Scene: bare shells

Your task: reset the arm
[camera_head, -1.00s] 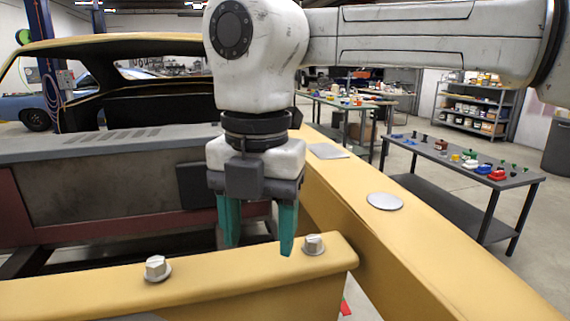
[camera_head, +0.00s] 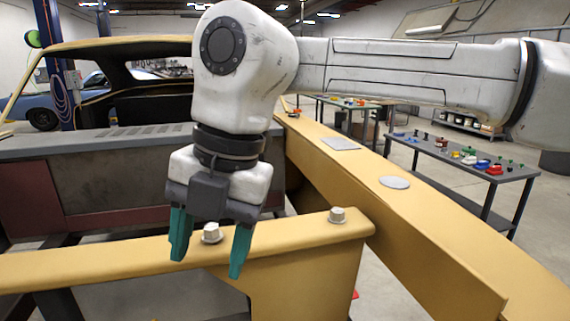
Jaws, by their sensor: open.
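My gripper (camera_head: 210,250) points down in front of the yellow cross beam of the car frame. Its two teal fingers are apart with nothing held between them. A silver bolt (camera_head: 211,232) on the beam shows between the fingers; whether the fingers stand around it or only in front of it, I cannot tell. A second silver bolt (camera_head: 337,214) stands on the beam to the right of my gripper. My white arm reaches in from the right across the top of the view.
The yellow cross beam (camera_head: 100,262) meets a long yellow side rail (camera_head: 400,230) bearing a flat round disc (camera_head: 394,182) and a square plate (camera_head: 340,143). A grey panel (camera_head: 100,143) lies behind. A workbench (camera_head: 450,160) with small coloured items stands at right.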

